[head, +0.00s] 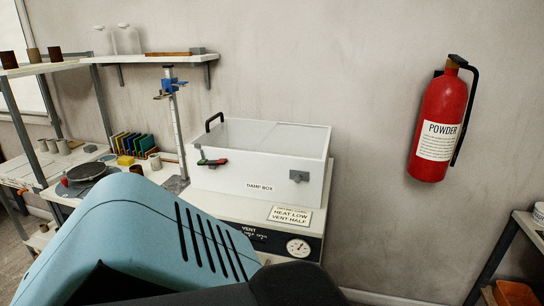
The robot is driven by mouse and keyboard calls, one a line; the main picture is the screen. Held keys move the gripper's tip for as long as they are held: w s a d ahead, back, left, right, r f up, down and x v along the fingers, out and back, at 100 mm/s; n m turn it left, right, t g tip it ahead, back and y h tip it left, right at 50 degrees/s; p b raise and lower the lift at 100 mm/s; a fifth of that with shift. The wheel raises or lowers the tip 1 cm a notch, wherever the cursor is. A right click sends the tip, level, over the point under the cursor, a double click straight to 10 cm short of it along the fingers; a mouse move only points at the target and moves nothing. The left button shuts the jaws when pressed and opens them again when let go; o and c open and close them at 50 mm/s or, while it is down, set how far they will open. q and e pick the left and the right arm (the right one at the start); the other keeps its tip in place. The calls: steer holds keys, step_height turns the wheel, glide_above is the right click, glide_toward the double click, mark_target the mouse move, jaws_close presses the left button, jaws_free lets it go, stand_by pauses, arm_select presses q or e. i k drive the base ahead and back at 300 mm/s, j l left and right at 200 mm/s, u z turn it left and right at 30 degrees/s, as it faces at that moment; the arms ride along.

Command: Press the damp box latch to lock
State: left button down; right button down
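Neither of my grippers shows in the head view. A teal and black part of my own body covers the lower left.
Below the box is a panel with a dial gauge (298,246) and a "HEAT LOW VENT HALF" sign (290,215). A stand with a blue clamp (171,88) is left of the box. A red fire extinguisher (437,125) hangs on the right wall.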

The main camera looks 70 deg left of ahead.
mark_target(203, 162)
steer(key=u, duration=2.6)
